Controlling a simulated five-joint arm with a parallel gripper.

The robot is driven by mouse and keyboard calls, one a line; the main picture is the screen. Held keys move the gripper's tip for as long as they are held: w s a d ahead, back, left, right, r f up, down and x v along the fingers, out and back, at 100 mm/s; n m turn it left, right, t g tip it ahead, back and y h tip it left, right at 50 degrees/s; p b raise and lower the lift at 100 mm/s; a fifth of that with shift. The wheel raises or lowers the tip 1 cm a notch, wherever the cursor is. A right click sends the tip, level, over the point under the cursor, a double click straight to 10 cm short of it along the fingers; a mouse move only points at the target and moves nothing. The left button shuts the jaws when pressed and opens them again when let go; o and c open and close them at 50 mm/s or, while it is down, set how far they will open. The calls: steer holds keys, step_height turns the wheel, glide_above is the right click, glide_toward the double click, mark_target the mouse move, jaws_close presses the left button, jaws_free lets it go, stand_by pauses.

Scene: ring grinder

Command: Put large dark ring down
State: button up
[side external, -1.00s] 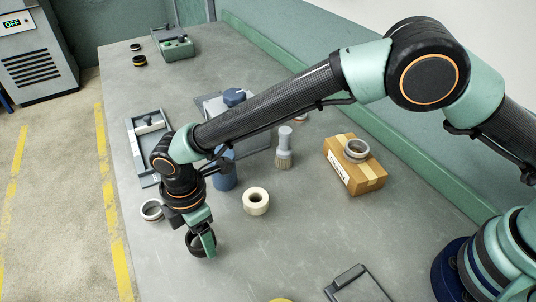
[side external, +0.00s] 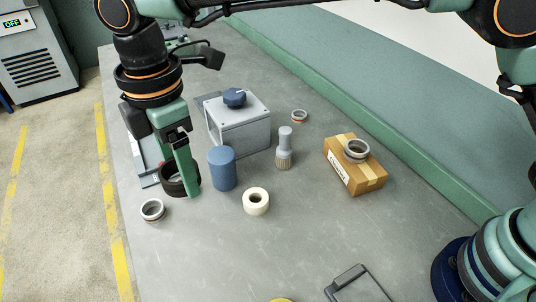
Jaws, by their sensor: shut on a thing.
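The large dark ring (side external: 168,187) is in my gripper (side external: 182,183) at the left of the side view. My gripper points down and is shut on the ring, with one green finger showing on its near right side. The other finger is mostly hidden. The ring shows in front of a pale grey frame fixture (side external: 143,160) at the table's left edge. I cannot tell whether the ring touches the table (side external: 240,260) or hangs just above it.
A silver ring (side external: 152,210) lies close below left. A blue cylinder (side external: 222,170) stands close right, beside a tape roll (side external: 256,201). A grey housing (side external: 243,125), a brush (side external: 285,150) and a cardboard box (side external: 365,178) are farther right.

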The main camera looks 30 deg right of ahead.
steer(key=s+d+r, duration=0.2)
steer(key=s+d, duration=0.1)
steer(key=d, duration=0.7)
steer(key=n, duration=0.1)
glide_above(301, 239)
step_height(301, 239, down, 2)
step_height(301, 239, down, 20)
steer(key=shift+r, duration=0.15)
steer(key=o, duration=1.6)
steer(key=shift+c, duration=0.2)
